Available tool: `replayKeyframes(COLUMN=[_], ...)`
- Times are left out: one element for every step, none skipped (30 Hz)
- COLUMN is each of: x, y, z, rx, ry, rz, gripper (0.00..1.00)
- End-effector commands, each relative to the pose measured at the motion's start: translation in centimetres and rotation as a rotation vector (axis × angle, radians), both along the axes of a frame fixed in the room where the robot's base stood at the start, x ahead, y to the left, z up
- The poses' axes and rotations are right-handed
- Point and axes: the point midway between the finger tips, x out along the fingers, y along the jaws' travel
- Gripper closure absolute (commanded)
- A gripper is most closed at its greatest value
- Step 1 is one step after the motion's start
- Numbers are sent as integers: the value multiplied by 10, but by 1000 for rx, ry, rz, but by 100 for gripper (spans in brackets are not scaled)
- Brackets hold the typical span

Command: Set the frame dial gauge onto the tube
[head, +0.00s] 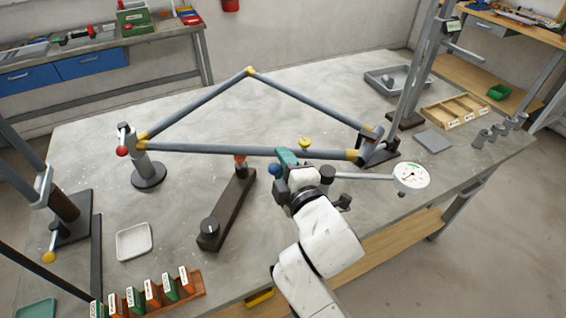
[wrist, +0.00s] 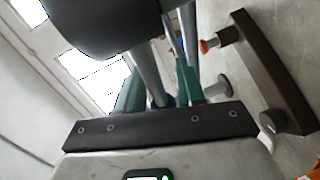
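The frame dial gauge (head: 411,176) has a round white dial at the right end of a thin grey bar. Its bar runs left to my gripper (head: 287,157), which has teal fingers and appears shut on it. A blue ball (head: 275,170) shows left of the gripper. The wrist view shows the teal fingers (wrist: 160,92) with a grey rod and something blue between them; a large dark shape hides part of the view. The tube (head: 220,149) is the long grey front tube of the yellow-jointed frame. The gripper is close by its right part; contact cannot be told.
A dark bar fixture (head: 228,210) with an orange-tipped post stands left of my arm; it also shows in the wrist view (wrist: 270,75). A round-based post (head: 148,170) supports the frame's left end. A white tray (head: 133,241) and a labelled rack (head: 155,293) are front left.

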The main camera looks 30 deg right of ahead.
Motion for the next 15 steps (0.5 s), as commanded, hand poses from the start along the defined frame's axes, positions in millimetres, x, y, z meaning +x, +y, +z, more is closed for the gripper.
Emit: replayKeyframes(x=[0,0,0,0,0,0,0,0,0,0,0,0,0,0,0], y=[0,0,0,0,0,0,0,0,0,0,0,0,0,0,0], z=[0,0,0,0,0,0,0,0,0,0,0,0,0,0,0], rx=[0,0,1,1,1,1,1,1,1,1,1,1,1,1,1], ry=[0,0,0,0,0,0,0,0,0,0,0,0,0,0,0], rz=[0,0,0,0,0,0,0,0,0,0,0,0,0,1,1], gripper=[62,62,62,62,62,62,65,68,72,75,77,81,84,87,91])
